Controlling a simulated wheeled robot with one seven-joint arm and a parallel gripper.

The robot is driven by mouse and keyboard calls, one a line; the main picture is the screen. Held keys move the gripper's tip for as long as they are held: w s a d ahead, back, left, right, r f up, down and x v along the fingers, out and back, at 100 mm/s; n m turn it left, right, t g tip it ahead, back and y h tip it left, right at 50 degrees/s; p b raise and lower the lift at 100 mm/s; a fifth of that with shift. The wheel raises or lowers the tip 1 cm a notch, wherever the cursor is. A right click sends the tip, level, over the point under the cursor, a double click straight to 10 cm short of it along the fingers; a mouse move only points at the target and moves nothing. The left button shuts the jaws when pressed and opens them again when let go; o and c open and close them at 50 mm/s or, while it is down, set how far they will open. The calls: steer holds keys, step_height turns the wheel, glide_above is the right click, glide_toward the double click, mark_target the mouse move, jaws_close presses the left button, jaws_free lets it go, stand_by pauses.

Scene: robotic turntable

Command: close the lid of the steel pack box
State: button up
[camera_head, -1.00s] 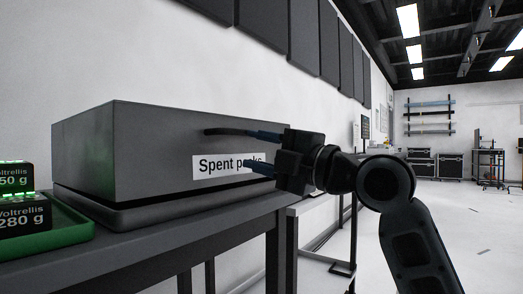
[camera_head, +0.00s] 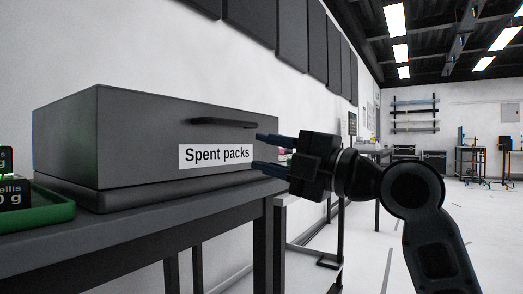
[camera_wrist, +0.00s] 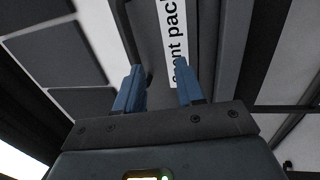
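The steel pack box (camera_head: 140,135) is dark grey, with a white "Spent packs" label (camera_head: 215,156) and a bar handle (camera_head: 222,122) on its front. Its large upper part sits down on a low base (camera_head: 150,195), with no open gap visible between them. The inside is hidden. My gripper (camera_head: 258,151) is open and empty, its two blue fingers apart at the right end of the front, just beyond the label and below the handle's level. In the wrist view my gripper (camera_wrist: 159,72) shows both fingers apart with part of the label beyond. I cannot tell whether a fingertip touches the box.
The box stands on a dark table (camera_head: 220,215). A green tray (camera_head: 45,212) with black packs (camera_head: 12,193) is at the left, beside the box. A white wall with dark panels is behind. Open floor (camera_head: 450,210) lies to the right.

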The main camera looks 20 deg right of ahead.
steer(key=shift+s+d+f, duration=0.4)
steer(key=shift+s+f, duration=0.05)
steer(key=shift+s, duration=0.15)
steer(key=shift+s+d+f, duration=0.4)
steer(key=shift+s, duration=0.15)
steer(key=v, duration=0.8)
steer(key=shift+p, duration=0.45)
steer(key=shift+w, duration=0.1)
